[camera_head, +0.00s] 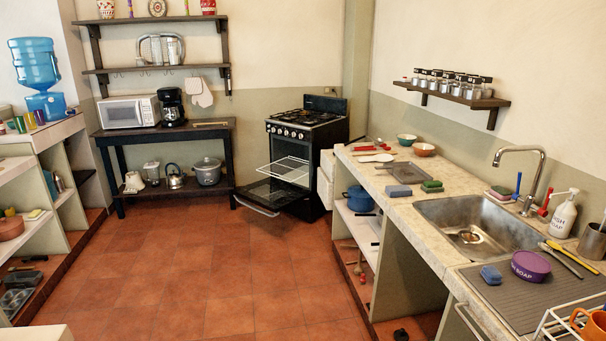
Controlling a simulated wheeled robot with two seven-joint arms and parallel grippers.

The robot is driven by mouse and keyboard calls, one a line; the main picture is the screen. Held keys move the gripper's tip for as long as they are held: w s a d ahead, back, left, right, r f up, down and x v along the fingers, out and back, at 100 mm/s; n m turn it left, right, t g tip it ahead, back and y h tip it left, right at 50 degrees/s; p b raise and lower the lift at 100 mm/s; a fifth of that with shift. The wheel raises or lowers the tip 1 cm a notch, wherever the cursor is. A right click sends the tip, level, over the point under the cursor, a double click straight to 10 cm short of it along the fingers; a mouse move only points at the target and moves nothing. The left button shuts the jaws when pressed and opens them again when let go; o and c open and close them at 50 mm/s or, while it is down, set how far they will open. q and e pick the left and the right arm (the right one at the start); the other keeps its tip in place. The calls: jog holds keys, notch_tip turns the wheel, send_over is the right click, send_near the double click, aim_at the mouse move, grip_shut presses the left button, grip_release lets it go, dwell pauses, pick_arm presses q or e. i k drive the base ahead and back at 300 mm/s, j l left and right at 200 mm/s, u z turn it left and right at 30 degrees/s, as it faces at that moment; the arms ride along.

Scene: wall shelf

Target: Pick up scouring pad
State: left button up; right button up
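A green pad with a darker underside (432,186), which looks like a scouring pad, lies on the counter just behind the sink's left rim. A grey-blue sponge-like block (398,191) lies just left of it. A blue block (491,274) sits on the grey drainboard by the purple tub. A small green-topped pad (501,191) rests on a pinkish base behind the sink. I cannot tell for certain which of these is the scouring pad. Neither of my grippers shows in the head view.
The stone counter (385,155) holds a sink (470,232), bowls, a grey board (407,172), a soap bottle (562,215) and a purple tub (531,266). The stove's oven door (270,194) hangs open. The red tile floor (210,270) is clear in the middle.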

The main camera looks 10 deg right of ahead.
aim_at(434, 187)
jog(key=i, duration=1.45)
jog(key=i+z, duration=0.35)
jog(key=i+j+z, duration=0.25)
jog(key=i+z, duration=0.15)
jog(key=i, duration=0.05)
